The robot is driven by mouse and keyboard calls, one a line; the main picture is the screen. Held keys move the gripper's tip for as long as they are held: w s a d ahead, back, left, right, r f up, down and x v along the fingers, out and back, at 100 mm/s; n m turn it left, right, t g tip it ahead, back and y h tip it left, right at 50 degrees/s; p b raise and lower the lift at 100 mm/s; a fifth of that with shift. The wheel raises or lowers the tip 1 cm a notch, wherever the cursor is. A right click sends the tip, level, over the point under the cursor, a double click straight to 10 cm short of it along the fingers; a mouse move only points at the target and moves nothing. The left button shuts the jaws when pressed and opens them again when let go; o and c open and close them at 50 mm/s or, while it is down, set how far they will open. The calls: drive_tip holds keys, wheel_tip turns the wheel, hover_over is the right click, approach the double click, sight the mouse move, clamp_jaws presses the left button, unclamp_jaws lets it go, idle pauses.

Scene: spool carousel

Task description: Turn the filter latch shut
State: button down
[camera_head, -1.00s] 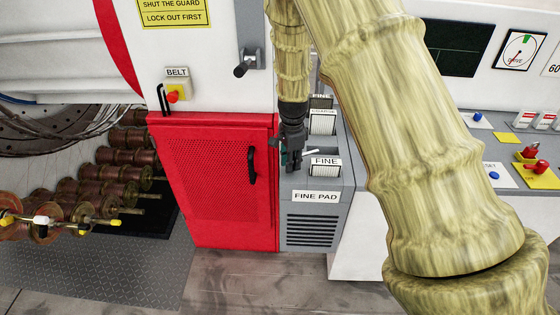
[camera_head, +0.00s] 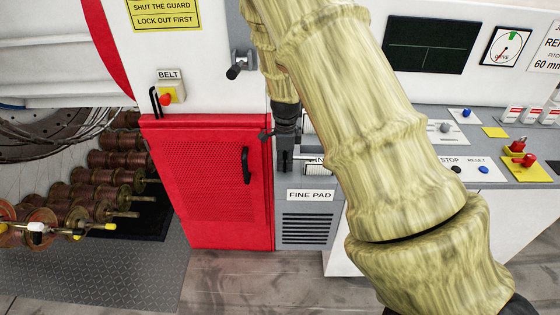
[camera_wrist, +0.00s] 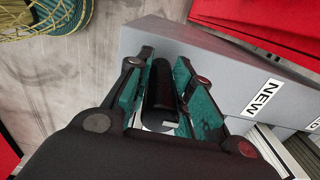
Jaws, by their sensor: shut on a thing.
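The filter latch shows as a black rounded bar (camera_wrist: 160,88) in the wrist view, between the teal pads of my gripper (camera_wrist: 165,62). The fingers are closed on it from both sides, and its lower end is partly hidden by the fingers. In the head view my gripper (camera_head: 286,163) points down at the top of the grey filter housing (camera_head: 308,218) marked FINE PAD. The latch cannot be made out there, and its turn angle is unclear.
A red mesh door (camera_head: 208,185) with a black handle (camera_head: 247,165) stands close left of the housing. A partly hidden labelled pad stack (camera_head: 322,167) is right of my gripper. The wrist view shows a NEW label (camera_wrist: 263,97). A control desk (camera_head: 425,150) with buttons is at right.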

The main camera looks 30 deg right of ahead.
drive_tip(key=c, duration=1.2)
unclamp_jaws()
drive_tip(key=shift+r, duration=0.15)
wheel_tip(320, 180, up, 12)
drive_tip(key=shift+f, duration=0.1)
drive_tip(key=shift+s+d+f, duration=0.1)
